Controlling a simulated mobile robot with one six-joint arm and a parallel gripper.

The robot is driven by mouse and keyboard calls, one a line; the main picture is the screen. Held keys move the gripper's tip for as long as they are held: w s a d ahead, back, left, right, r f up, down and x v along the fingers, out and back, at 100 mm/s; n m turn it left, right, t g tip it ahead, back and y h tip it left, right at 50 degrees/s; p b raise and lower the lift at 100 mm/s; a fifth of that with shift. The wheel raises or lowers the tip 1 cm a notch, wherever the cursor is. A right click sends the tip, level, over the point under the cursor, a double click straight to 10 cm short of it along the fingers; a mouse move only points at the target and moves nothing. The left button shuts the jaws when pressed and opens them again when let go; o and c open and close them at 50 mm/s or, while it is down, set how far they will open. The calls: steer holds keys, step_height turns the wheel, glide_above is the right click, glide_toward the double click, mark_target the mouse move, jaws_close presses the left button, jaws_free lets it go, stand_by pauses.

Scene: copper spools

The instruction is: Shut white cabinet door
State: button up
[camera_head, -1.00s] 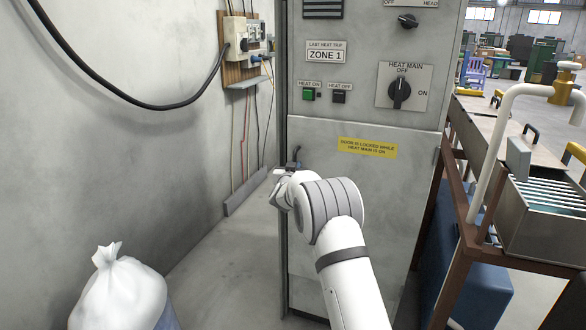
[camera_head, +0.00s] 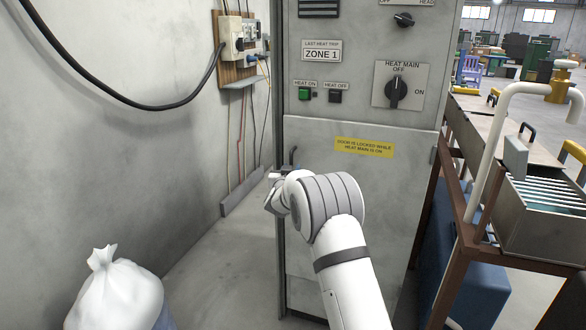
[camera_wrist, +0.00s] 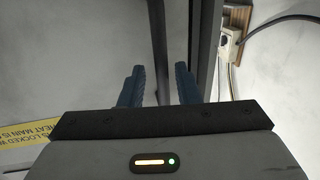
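The white-grey cabinet door (camera_head: 340,230) is the lower panel of the tall cabinet, with a yellow warning label (camera_head: 364,146). It looks shut or nearly shut; I cannot tell whether it is fully flush. Its dark handle (camera_head: 293,156) is at the left edge, partly hidden behind my gripper. My gripper (camera_head: 274,184) is at that edge, its fingers mostly hidden in the head view. In the wrist view, my gripper (camera_wrist: 159,70) is open, with two blue fingers apart. A dark upright bar (camera_wrist: 157,40), seemingly the handle, appears between them; contact is unclear.
A wall with an electrical box (camera_head: 238,38) and hanging cables is on the left. A white sack (camera_head: 115,295) stands on the floor at lower left. A brown metal frame (camera_head: 455,250) with pipes stands close on the right. Floor is clear between wall and cabinet.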

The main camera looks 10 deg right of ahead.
steer(key=shift+v, duration=2.8)
steer(key=s+r+n+g+y+p, duration=0.1)
steer(key=s+r+g+y+p, duration=0.2)
steer(key=s+r, duration=0.35)
steer(key=s+r+n+g+y+p, duration=0.2)
steer(key=s+r+p, duration=0.15)
steer(key=s, duration=0.55)
steer(key=s+d+g+p, duration=0.2)
steer(key=s+g, duration=0.1)
steer(key=s, duration=0.9)
steer(key=s+d+r+g+p, duration=0.1)
steer(key=s+d+g+p, duration=0.1)
steer(key=s, duration=1)
steer(key=s+d+g+p, duration=0.2)
steer(key=s+d+g, duration=0.1)
steer(key=s, duration=1)
steer(key=shift+d+r+g, duration=0.2)
steer(key=shift+r+g, duration=0.1)
steer(key=shift+g, duration=0.6)
